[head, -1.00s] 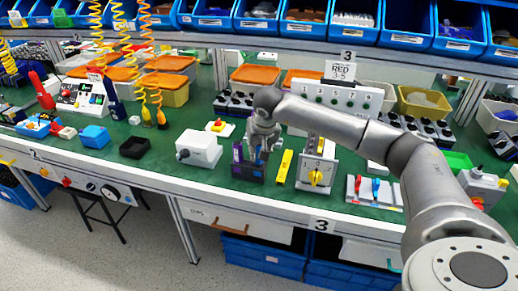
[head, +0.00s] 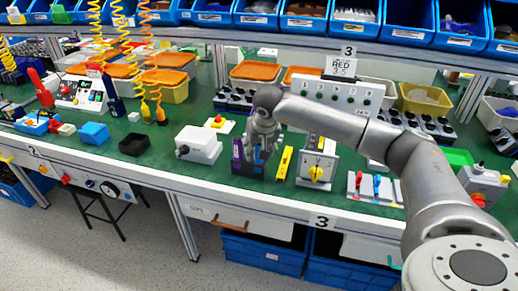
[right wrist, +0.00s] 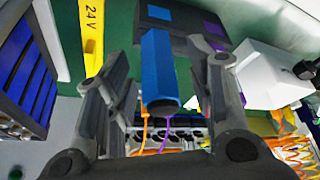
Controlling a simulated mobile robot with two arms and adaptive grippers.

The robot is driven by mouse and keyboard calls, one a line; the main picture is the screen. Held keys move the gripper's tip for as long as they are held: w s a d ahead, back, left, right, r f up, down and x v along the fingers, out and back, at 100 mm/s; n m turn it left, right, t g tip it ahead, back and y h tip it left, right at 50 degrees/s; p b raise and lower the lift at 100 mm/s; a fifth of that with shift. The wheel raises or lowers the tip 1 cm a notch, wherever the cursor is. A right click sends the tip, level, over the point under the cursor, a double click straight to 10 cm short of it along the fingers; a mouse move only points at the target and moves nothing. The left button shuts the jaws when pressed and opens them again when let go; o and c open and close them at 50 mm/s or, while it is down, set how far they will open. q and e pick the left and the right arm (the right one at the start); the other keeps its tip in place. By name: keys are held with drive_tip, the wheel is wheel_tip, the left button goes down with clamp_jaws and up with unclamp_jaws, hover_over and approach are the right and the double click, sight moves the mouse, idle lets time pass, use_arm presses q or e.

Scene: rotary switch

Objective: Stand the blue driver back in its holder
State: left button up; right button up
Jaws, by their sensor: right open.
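The blue driver (right wrist: 158,70) shows its thick handle in the right wrist view, with the dark end towards the camera. It stands between the fingers of my right gripper (right wrist: 160,58), which are open with a gap on each side. The dark holder (right wrist: 184,17) is behind the handle and has blue and purple marks. The handle appears to stand in it, but its lower end is hidden. In the head view my right gripper (head: 263,153) is over the holder (head: 247,170) from above, covering most of the driver. My left gripper is out of view.
A yellow 24 V bar (head: 284,163) lies close to the right of the holder, with a rotary switch box (head: 317,168) beyond it. A white box (head: 199,146) stands to the left. The front bench edge is near.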

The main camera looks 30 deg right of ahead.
drive_tip(key=v, duration=1.2)
